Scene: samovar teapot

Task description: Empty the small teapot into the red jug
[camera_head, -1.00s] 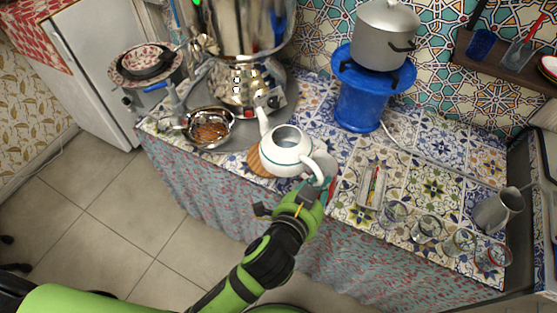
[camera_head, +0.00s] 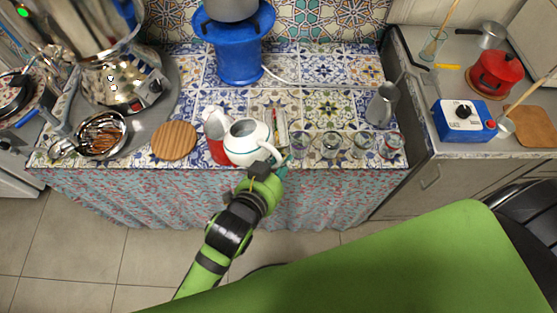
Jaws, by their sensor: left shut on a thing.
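The small white teapot (camera_head: 248,145) with a teal rim line is in the middle of the head view, at the counter's front edge. My left gripper (camera_head: 268,171) is shut on its handle, from the front right. The teapot's opening faces up toward the camera, and its spout points left and back. The red jug (camera_head: 218,153) stands just left of the teapot, partly hidden behind its body and spout. The spout overlaps the jug in the picture; I cannot tell whether they touch or whether liquid flows. My right gripper is not in view.
A round wooden board (camera_head: 174,140) lies bare to the left. The samovar (camera_head: 112,80) and a strainer bowl (camera_head: 103,136) stand further left. Several glasses (camera_head: 331,144) line the front edge at right, near a grey pitcher (camera_head: 382,104).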

